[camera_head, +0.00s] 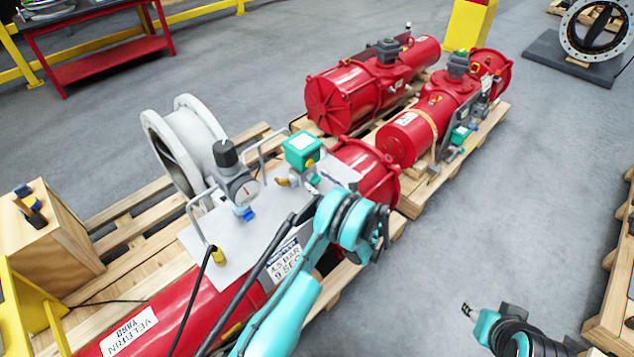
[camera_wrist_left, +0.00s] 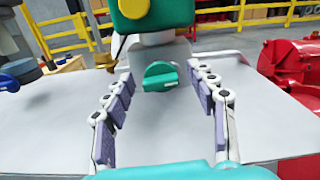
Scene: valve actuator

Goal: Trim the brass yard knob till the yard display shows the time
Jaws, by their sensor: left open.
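A white plate (camera_head: 235,245) stands over the red actuator marked VELBRIN YARD (camera_head: 130,335). A teal box (camera_head: 302,150) is on it, with a brass fitting (camera_head: 283,182) beside it; the fitting also shows in the left wrist view (camera_wrist_left: 106,58). A brass-yellow piece (camera_head: 217,256) sits at the plate's front left; I cannot tell which brass part is the knob. My left gripper (camera_wrist_left: 160,72) is open, its fingers either side of a green knob (camera_wrist_left: 158,77) below the teal box, apart from it. A sign (camera_head: 285,262) reads 4.5 BAR, 9 SEC. I cannot make out a display reading.
A grey regulator with a gauge (camera_head: 240,188) and black cap stands left of the teal box. Metal hoops rise from the plate. More red actuators (camera_head: 355,92) lie on pallets behind. A wooden box (camera_head: 48,245) is at left. My right arm's end (camera_head: 490,325) is over clear floor.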

